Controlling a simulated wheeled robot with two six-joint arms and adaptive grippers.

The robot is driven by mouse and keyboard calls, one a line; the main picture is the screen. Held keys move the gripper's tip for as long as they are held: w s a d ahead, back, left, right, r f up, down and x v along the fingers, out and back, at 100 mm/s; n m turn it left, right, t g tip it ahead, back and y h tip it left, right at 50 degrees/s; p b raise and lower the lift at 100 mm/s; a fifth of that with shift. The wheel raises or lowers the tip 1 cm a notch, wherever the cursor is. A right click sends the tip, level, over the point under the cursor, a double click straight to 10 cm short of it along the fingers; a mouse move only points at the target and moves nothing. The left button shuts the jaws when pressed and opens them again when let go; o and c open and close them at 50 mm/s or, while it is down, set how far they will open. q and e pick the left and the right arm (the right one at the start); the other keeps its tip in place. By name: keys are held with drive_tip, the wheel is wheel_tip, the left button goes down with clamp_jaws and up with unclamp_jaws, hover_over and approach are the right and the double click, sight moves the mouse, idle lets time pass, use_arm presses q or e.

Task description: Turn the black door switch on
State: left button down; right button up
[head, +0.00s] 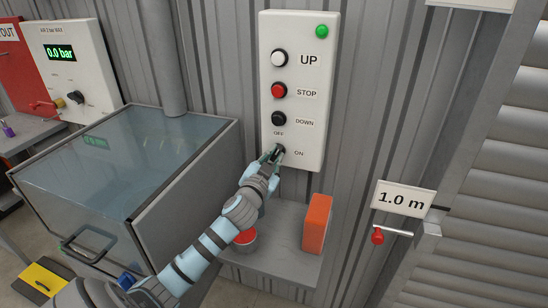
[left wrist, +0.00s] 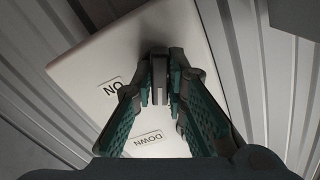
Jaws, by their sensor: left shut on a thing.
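The black door switch (head: 279,151) is the lowest control on a white wall panel (head: 309,125), with OFF printed above it and ON to its right. My left gripper (head: 272,157) is at the switch, its fingers shut on it. In the left wrist view the green-padded fingers close on a dark knob (left wrist: 158,78) in front of the panel, with the ON label beside them. The fingers hide much of the switch, so I cannot tell its exact setting. My right gripper is not in view.
Above the switch are a white UP button (head: 279,58), a red STOP button (head: 279,90) and a black DOWN button (head: 279,118). A grey shelf (head: 272,268) below holds an orange block (head: 317,224). A glass-topped box (head: 120,165) stands left; a red-knobbed lever (head: 377,236) is right.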

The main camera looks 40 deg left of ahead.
use_arm(q)
drive_tip(key=m+p, duration=0.2)
drive_tip(key=m, duration=0.1)
drive_tip(key=shift+r, duration=0.15)
drive_tip(key=m+p, duration=0.1)
drive_tip(key=m, duration=0.1)
drive_tip(key=shift+m, duration=0.3)
drive_tip(key=m+p, duration=0.2)
drive_tip(key=m, duration=0.2)
drive_tip(key=shift+a, duration=0.1)
drive_tip(key=shift+m+p, duration=0.7)
drive_tip(key=shift+m, duration=0.9)
drive_tip(key=c, duration=1.6)
unclamp_jaws()
